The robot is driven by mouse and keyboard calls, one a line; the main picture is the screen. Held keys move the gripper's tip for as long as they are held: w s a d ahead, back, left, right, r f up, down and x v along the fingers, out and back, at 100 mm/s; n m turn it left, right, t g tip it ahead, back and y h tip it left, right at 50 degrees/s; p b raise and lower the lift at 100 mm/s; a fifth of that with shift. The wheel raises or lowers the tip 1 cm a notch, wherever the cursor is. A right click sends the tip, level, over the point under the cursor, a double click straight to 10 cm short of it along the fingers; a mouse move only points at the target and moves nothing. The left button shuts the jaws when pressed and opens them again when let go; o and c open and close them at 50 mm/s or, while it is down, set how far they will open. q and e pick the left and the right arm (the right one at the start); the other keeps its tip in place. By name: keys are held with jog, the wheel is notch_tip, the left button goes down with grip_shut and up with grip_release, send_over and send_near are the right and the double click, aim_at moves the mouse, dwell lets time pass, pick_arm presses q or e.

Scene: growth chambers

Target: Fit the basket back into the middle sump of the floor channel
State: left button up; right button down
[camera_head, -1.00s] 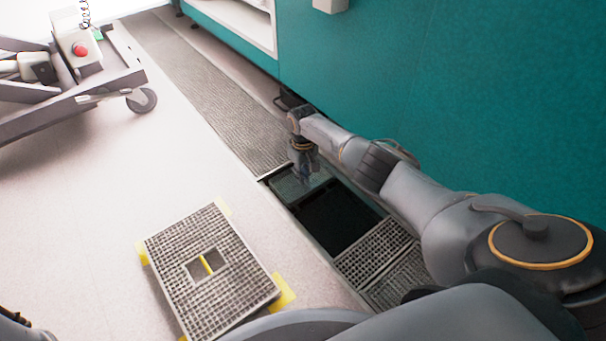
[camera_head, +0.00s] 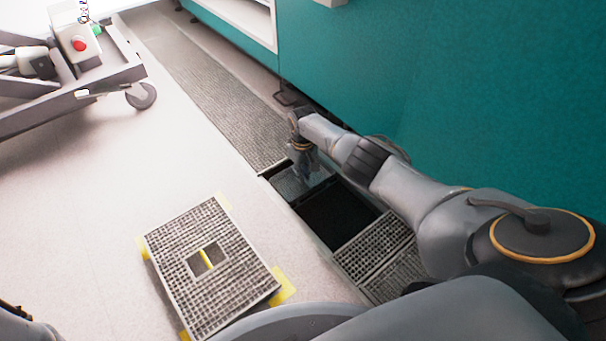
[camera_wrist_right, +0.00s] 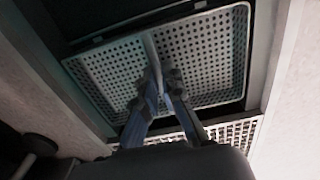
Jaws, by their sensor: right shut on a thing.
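The basket (camera_wrist_right: 200,62), a light grey perforated tray with a raised bar across its middle, fills much of the right wrist view. My right gripper (camera_wrist_right: 160,88) is shut on that bar. In the head view the right gripper (camera_head: 306,172) points down over the far end of the open section of the floor channel (camera_head: 215,95). The basket (camera_head: 287,186) shows there, partly hidden by the gripper, within the opening's outline. I cannot tell how deep it sits. The dark opening (camera_head: 338,217) continues on the near side. My left gripper is not in view.
A lifted grating (camera_head: 185,258) with a square hole lies on the floor, with yellow patches at its edges. Gratings cover the channel beyond and nearer (camera_head: 375,243). A teal wall (camera_head: 420,80) runs close along the right. A wheeled cart (camera_head: 75,100) stands at the left.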

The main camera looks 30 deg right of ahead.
jog(key=c, duration=1.4)
grip_release()
notch_tip(320, 180, up, 12)
